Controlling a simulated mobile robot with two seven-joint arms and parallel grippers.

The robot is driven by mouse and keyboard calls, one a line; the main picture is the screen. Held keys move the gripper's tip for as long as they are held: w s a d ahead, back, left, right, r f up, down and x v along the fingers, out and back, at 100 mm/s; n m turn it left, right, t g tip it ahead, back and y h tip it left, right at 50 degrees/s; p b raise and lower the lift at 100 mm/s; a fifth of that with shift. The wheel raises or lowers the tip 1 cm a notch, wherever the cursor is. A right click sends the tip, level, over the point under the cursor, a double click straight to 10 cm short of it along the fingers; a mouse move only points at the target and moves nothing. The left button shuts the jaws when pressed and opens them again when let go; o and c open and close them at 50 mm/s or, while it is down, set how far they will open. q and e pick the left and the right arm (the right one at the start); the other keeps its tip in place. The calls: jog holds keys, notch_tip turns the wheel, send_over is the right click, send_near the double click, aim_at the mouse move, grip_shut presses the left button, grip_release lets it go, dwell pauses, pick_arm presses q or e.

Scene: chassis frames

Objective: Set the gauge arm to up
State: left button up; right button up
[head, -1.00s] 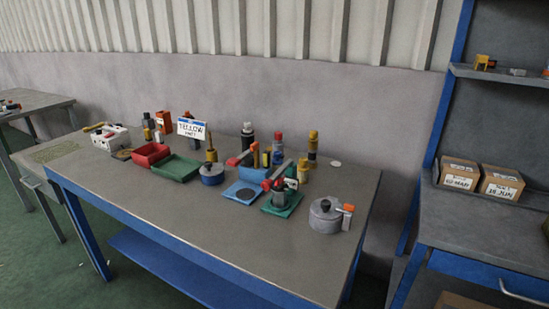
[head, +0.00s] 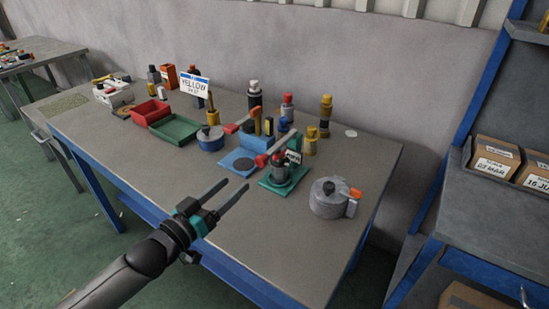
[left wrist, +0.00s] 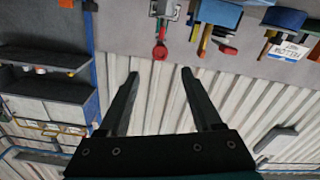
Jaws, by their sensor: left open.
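A grey device on a green base plate (head: 270,184) stands towards the front right of the workbench, with a small label on it. A light grey bar with a red end (head: 262,160), seemingly the gauge arm, slants over it, red end low at the left. A similar red-ended bar (head: 232,128) slants by the blue block behind; I cannot tell surely which one is the gauge arm. My left gripper (head: 238,183) is open and empty, in front and left of the green plate, apart from it. In the left wrist view a red end (left wrist: 160,52) shows beyond the open fingers.
A grey round pot (head: 328,205) with an orange-tipped part stands right of the green plate. A blue pot (head: 210,145), green tray (head: 174,132), red tray (head: 150,112) and several bottles stand left and behind. The bench's front strip is clear.

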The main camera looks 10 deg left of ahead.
aim_at(268, 153)
pick_arm(q)
jog(key=b+x, duration=0.3)
jog(key=x, duration=1.2)
grip_shut()
dwell(0.6)
dwell(0.9)
